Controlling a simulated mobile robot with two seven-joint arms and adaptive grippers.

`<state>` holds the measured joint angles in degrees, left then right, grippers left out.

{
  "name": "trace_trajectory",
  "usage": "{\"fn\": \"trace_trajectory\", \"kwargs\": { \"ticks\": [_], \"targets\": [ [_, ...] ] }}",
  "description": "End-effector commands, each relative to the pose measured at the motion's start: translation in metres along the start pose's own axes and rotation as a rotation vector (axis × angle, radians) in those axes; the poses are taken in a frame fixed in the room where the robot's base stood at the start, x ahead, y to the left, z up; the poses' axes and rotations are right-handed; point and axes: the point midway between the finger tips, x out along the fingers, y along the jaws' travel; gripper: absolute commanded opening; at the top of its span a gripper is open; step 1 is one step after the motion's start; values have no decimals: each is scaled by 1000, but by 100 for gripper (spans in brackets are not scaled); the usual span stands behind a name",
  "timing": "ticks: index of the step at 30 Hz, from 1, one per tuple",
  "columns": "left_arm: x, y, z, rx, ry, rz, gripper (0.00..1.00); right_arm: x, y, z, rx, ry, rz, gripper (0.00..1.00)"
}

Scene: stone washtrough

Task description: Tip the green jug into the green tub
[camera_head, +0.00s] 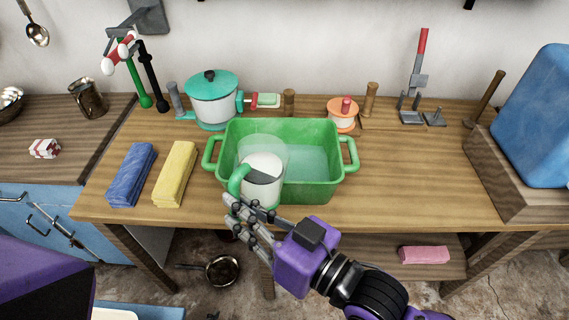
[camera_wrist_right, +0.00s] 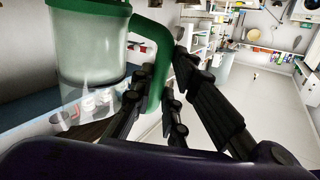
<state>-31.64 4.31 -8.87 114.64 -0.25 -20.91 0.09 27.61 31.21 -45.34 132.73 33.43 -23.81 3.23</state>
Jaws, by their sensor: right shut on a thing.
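The jug (camera_head: 263,182) is clear with a green handle and pale contents in its lower part. It looks about upright, in front of and overlapping the left part of the green tub (camera_head: 322,190); I cannot tell its exact height. The tub stands on the wooden table and shows a pale blue-green inside. My right gripper (camera_head: 238,205) is shut on the jug's green handle. In the right wrist view the jug (camera_wrist_right: 85,50) fills the upper left, and the gripper's dark fingers (camera_wrist_right: 165,95) are around the handle. My left gripper is not in view.
A blue container (camera_head: 540,120) sits at far right. The table right of the tub is clear.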

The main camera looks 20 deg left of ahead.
Motion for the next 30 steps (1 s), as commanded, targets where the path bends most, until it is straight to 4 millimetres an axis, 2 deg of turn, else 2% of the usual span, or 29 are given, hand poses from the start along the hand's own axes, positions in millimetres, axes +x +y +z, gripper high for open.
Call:
{"fn": "trace_trajectory", "kwargs": {
  "ticks": [9,22,30],
  "targets": [
    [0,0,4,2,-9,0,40,0,0,-2,1,4,-1,0],
    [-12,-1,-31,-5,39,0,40,0,-3,-20,114,-18,-1,0],
    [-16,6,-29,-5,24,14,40,0,-4,-22,173,-30,-1,0]
  ]
}}
